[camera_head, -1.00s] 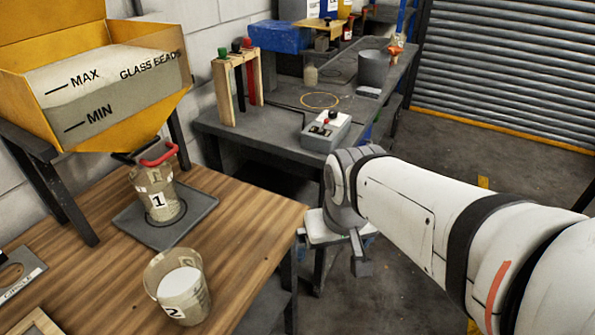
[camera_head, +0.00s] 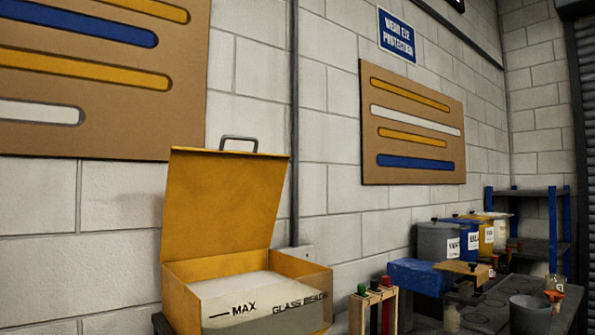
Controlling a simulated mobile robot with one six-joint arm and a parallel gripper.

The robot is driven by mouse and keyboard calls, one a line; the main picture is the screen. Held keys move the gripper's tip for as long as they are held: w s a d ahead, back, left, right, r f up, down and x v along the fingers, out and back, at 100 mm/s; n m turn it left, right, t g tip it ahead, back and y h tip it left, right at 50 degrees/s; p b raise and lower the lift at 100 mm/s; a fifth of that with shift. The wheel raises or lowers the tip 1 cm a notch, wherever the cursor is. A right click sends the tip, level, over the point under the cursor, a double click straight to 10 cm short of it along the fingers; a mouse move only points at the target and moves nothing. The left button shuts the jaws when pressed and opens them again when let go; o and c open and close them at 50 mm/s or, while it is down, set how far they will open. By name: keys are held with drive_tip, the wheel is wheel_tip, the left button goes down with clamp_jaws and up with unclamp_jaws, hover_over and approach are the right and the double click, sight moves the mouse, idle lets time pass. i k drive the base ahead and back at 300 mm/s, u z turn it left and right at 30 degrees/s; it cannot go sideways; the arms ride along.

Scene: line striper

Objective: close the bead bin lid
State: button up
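The bead bin (camera_head: 265,308) is a yellow box with a pale front panel marked MAX and GLASS BEADS, at the lower middle of the head view. Its yellow lid (camera_head: 225,200) stands open, raised at the bin's back left side and leaning close to the wall. A dark grey handle (camera_head: 239,139) sits on the lid's top edge. Pale fill shows inside the bin. The lower part of the bin is cut off by the frame. My gripper is out of view.
A rack with red, green and black-topped items (camera_head: 374,309) stands right of the bin. A blue block (camera_head: 417,277), a grey bucket (camera_head: 530,314) and several labelled containers (camera_head: 470,238) are farther right. Stencil boards (camera_head: 412,128) hang on the block wall above. The space above the bin's opening looks clear.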

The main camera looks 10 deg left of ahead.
sight(221, 202)
drive_tip(key=u, duration=3.1)
drive_tip(key=k, duration=1)
drive_tip(key=z, duration=1.5)
drive_tip(key=i, duration=1)
drive_tip(key=u, duration=0.05)
